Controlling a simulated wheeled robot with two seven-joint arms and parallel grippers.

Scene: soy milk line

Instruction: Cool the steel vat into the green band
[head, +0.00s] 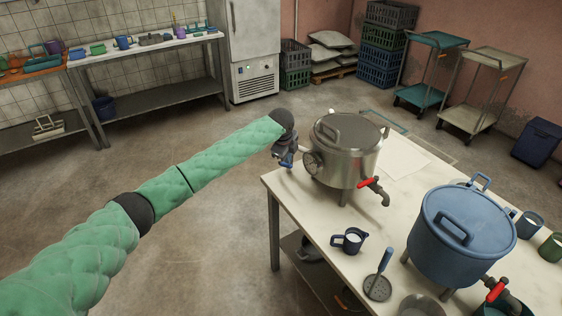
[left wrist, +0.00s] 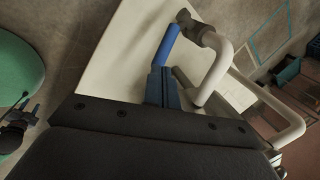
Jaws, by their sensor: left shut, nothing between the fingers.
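The steel vat (head: 345,155), lidded, stands on the table's far left part. It has a round dial (head: 313,163) on its left side and a red-handled tap (head: 371,184) in front. The dial's face is too small to read. My left gripper (head: 286,160) is beside the vat's left side, shut and empty. In the left wrist view its dark blue fingers (left wrist: 160,87) point at a bright blue lever (left wrist: 169,44) on a pale pipe (left wrist: 220,62). The fingertips overlap the lever's near end; I cannot tell if they touch it. My right gripper is not seen.
A blue lidded vat (head: 462,235) with a red-handled tap stands nearer on the same table (head: 318,208). A dark blue jug (head: 348,240), a skimmer (head: 378,286) and mugs (head: 528,224) surround it. Open floor lies left of the table.

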